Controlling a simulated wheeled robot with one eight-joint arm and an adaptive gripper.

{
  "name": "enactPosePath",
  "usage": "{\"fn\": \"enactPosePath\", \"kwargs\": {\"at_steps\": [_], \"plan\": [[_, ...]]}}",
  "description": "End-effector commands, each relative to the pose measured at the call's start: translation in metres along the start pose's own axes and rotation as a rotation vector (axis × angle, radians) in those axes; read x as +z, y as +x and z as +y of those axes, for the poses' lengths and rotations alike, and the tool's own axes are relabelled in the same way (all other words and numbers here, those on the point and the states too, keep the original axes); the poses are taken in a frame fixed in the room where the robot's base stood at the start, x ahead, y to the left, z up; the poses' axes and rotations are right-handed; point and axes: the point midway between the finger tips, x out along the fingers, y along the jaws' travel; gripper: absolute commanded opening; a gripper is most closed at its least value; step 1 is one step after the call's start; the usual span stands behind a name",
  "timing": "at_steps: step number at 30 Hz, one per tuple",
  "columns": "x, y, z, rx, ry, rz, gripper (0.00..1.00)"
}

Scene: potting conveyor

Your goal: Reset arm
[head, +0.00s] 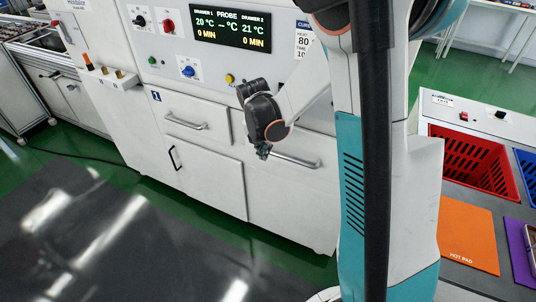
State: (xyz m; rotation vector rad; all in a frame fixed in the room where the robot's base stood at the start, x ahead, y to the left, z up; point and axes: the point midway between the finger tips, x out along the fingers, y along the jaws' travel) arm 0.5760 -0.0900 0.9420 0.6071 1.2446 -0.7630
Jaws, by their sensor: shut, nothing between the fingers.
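My gripper (263,151) hangs in the middle of the head view, pointing down in front of the white cabinet (205,200). It looks small and dark at the end of my arm; its fingers are shut and hold nothing. Behind it is a drawer handle (297,160) on the right; I cannot tell whether the two touch. My arm is folded close to my column, which hides part of the cabinet's right side.
The cabinet has a display (230,29), knobs and another drawer handle (186,122). At right a bench holds a red crate (470,160), an orange hot pad (467,234) and a purple mat (521,251). A dark glossy surface (90,245) fills the lower left.

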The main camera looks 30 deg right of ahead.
Motion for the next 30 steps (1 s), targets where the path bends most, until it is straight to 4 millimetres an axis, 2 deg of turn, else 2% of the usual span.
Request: {"fn": "enactPosePath", "kwargs": {"at_steps": [1, 4, 14, 17, 20, 30], "plan": [[0.000, -0.011, 0.000, 0.000, -0.001, 0.000, 0.00], [0.000, -0.021, 0.000, 0.000, -0.001, 0.000, 0.00], [-0.001, -0.032, 0.000, 0.002, 0.010, -0.001, 0.00], [-0.004, -0.042, -0.002, 0.016, 0.069, -0.006, 0.00], [-0.009, -0.064, -0.006, 0.044, 0.198, -0.013, 0.00], [-0.046, -0.147, -0.031, 0.195, 0.821, 0.011, 0.00]]}}
